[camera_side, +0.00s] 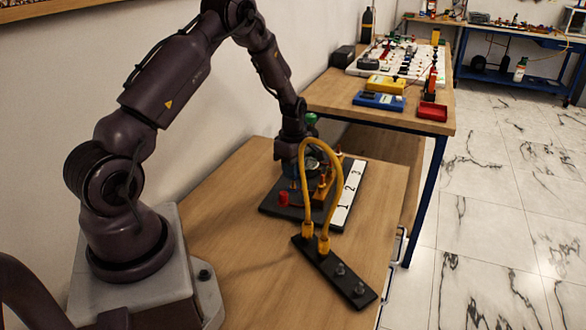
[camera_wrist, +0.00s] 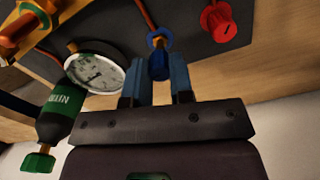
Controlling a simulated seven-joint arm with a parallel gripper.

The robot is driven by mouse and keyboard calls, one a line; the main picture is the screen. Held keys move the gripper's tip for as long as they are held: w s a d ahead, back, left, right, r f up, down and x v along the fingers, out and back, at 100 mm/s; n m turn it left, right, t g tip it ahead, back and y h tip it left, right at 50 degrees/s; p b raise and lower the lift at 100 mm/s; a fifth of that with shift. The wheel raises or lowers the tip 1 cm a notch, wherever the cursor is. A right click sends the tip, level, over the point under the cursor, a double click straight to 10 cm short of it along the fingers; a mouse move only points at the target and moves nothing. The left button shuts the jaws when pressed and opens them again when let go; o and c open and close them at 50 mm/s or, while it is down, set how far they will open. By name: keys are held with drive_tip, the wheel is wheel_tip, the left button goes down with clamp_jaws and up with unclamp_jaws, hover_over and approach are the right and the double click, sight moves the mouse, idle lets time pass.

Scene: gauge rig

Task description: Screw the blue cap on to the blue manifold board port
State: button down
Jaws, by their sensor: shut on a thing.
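In the wrist view my gripper (camera_wrist: 160,78) has its two blue-grey fingers on either side of the blue cap (camera_wrist: 159,66) and is shut on it. Just past the cap is a blue collar (camera_wrist: 157,38) at the end of a copper pipe, which looks like the blue port. Cap and collar look lined up and close; I cannot tell whether they are threaded together. The dark manifold board (camera_side: 328,222) lies on the bench in the side view, with a white strip numbered 1, 2, 3. There my gripper end is over its far left part, and the cap cannot be made out.
A red knob (camera_wrist: 217,20) stands right of the port, a round gauge (camera_wrist: 95,72) left of it, with a green and black cylinder (camera_wrist: 58,112) beside the gauge. A yellow hose (camera_side: 304,155) arches in front, down to a black bar (camera_side: 333,272). The bench's near left is clear.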

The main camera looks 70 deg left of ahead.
drive_tip(key=shift+f, duration=0.2)
drive_tip(key=shift+f, duration=0.95)
drive_tip(key=shift+f, duration=0.15)
idle(0.9)
drive_tip(key=m, duration=0.5)
drive_tip(key=shift+m, duration=0.5)
drive_tip(key=m, duration=0.4)
drive_tip(key=shift+m, duration=0.4)
